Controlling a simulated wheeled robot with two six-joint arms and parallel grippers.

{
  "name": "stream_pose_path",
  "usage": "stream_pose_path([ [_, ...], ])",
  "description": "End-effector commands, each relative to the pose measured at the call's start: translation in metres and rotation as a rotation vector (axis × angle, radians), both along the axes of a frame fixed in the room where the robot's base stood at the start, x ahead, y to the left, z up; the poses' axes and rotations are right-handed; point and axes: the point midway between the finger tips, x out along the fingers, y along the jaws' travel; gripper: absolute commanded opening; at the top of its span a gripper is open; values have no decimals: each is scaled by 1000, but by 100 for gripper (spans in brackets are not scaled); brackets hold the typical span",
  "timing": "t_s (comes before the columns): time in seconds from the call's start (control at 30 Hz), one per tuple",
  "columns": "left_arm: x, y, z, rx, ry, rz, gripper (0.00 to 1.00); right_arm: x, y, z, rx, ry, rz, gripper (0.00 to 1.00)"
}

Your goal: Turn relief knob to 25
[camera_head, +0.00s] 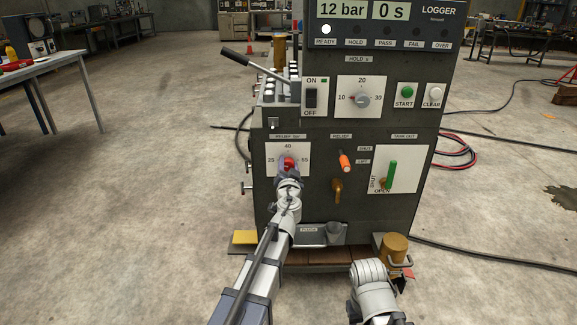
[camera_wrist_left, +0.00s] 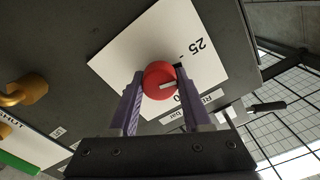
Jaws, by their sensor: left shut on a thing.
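The red relief knob (camera_head: 289,162) sits on a white dial plate (camera_head: 273,152) marked 25, 40 and 55, low on the left of the dark panel. My left gripper (camera_head: 288,172) is at the knob. In the left wrist view, the knob (camera_wrist_left: 160,78) is between the two purple fingers, which are shut on it. Its white pointer mark (camera_wrist_left: 168,85) appears to lie between the 40 and 25 directions. The 40 is partly hidden there, so I cannot read an exact setting. My right arm shows at the bottom; its fingertips are unclear.
An orange-tipped relief lever (camera_head: 345,162) and a green tank-out handle (camera_head: 392,173) are right of the dial. A hold knob (camera_head: 362,99) and switch (camera_head: 311,97) are above. A brass-coloured cylinder (camera_head: 394,247) stands at lower right. The floor to the left is open.

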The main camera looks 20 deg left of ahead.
Motion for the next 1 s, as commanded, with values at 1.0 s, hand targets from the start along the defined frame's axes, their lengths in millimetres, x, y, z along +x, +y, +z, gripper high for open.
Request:
stream_pose_path([
  [1.0,-2,0,0,-274,-78,0,0,0,0,0,0,0,0,50],
])
